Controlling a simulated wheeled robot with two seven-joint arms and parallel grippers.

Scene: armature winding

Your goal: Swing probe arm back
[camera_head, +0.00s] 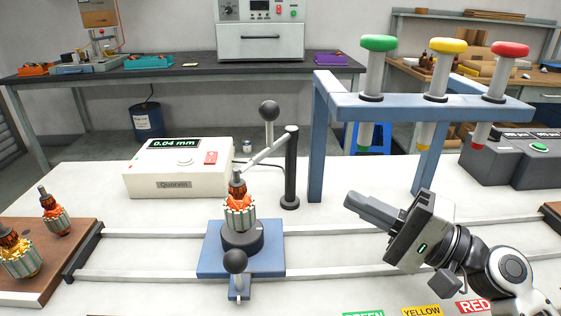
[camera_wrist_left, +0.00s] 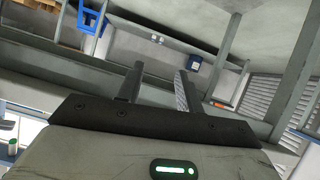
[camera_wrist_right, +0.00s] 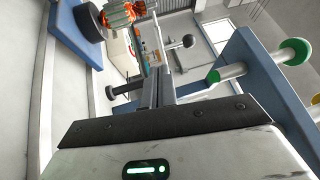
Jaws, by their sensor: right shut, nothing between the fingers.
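The probe arm (camera_head: 268,148) is a grey bar running from the top of a black post (camera_head: 291,170) down to the left, with its tip at the top of the armature (camera_head: 240,210). A dark ball knob (camera_head: 269,110) stands upright on the bar; it also shows in the right wrist view (camera_wrist_right: 188,41). The armature stands on a round dark holder on a blue carriage (camera_head: 213,262). My right gripper (camera_head: 350,201) is shut and empty, right of the post and apart from it. My left gripper (camera_wrist_left: 158,75) is open and empty, outside the head view.
A blue frame (camera_head: 316,140) with green, yellow and red handled plungers stands behind my right gripper. A gauge box (camera_head: 180,168) reading 0.04 mm is left of the post. A wooden tray (camera_head: 75,262) with armatures lies at left. Rails (camera_head: 160,232) cross the white table.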

